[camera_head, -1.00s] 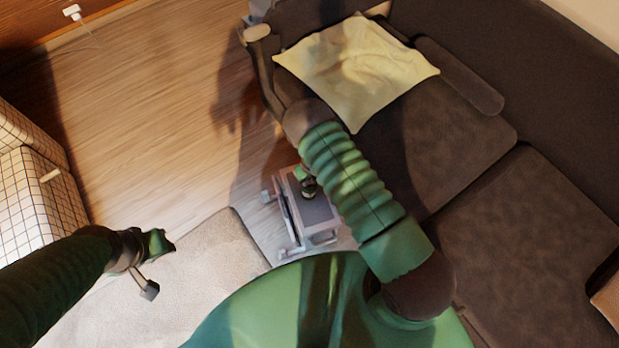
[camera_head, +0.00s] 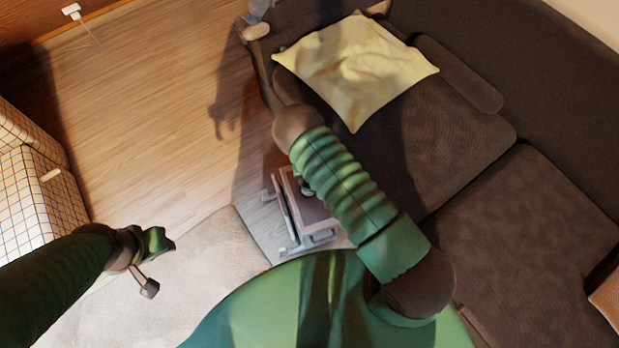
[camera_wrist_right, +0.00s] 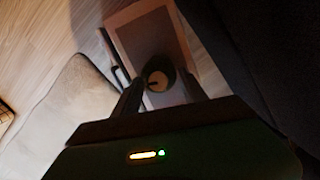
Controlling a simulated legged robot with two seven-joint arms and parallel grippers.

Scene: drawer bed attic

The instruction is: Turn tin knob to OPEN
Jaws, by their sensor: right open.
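The fingers of my right gripper (camera_wrist_right: 162,88) are open, one on each side of the knob. I cannot tell whether they touch it. In the head view my right arm covers that gripper, and only a dark bit of what may be the tin (camera_head: 306,187) shows beside the arm. My left gripper (camera_head: 152,262) is at the lower left, away from the table; its jaw state is unclear.
The small table (camera_head: 290,219) with a grey frame stands beside the dark sofa (camera_head: 450,165). A yellow cushion (camera_head: 356,67) lies on the sofa. The wooden floor (camera_head: 150,130) is clear.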

